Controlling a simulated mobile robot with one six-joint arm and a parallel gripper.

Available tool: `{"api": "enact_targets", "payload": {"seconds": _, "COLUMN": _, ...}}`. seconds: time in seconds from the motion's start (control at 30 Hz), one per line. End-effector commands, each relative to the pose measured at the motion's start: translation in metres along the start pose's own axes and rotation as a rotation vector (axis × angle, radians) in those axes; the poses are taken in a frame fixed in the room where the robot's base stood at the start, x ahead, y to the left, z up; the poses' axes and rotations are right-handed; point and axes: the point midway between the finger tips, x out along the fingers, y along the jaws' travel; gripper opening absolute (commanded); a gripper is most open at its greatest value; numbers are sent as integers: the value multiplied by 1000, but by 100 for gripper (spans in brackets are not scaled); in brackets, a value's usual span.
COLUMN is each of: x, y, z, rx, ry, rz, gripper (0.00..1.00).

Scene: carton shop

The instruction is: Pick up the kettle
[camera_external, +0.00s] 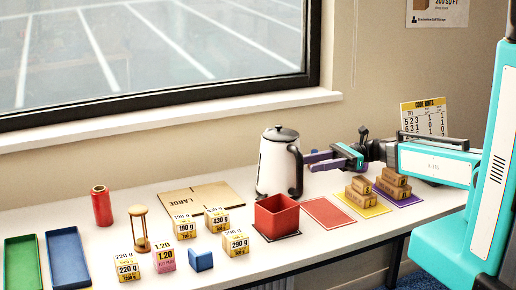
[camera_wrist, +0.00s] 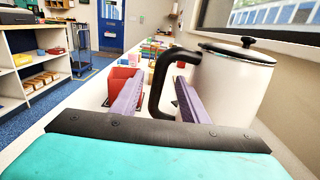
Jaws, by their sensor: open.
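The white kettle (camera_external: 275,165) with a dark lid and black handle stands upright on the white table, in front of the wall below the window. In the wrist view the kettle (camera_wrist: 235,88) fills the right side, and its black handle (camera_wrist: 155,92) shows between my two purple fingers. My gripper (camera_external: 308,161) is at the kettle's right, on the handle side, with fingers level. In the wrist view my gripper (camera_wrist: 158,85) is open, with a finger on each side of the handle. I cannot tell whether either finger touches it.
A red open box (camera_external: 277,216) stands close in front of the kettle. Small cartons (camera_external: 391,184) sit on coloured mats below my arm. A flat cardboard sheet (camera_external: 200,197), a red cylinder (camera_external: 102,206), an hourglass (camera_external: 139,228) and several weight blocks (camera_external: 236,243) lie to the left.

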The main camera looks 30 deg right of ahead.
Motion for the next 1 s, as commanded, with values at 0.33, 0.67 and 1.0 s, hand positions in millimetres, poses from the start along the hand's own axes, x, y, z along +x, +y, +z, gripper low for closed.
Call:
{"api": "enact_targets", "payload": {"seconds": 0.33, "x": 6, "y": 0, "z": 1, "rx": 0, "ry": 0, "rz": 2, "gripper": 40}}
{"api": "enact_targets", "payload": {"seconds": 0.67, "x": 39, "y": 0, "z": -2, "rx": 1, "ry": 0, "rz": 2, "gripper": 40}}
{"api": "enact_targets", "payload": {"seconds": 1.0, "x": 52, "y": 0, "z": -4, "rx": -1, "ry": 0, "rz": 0, "gripper": 40}}
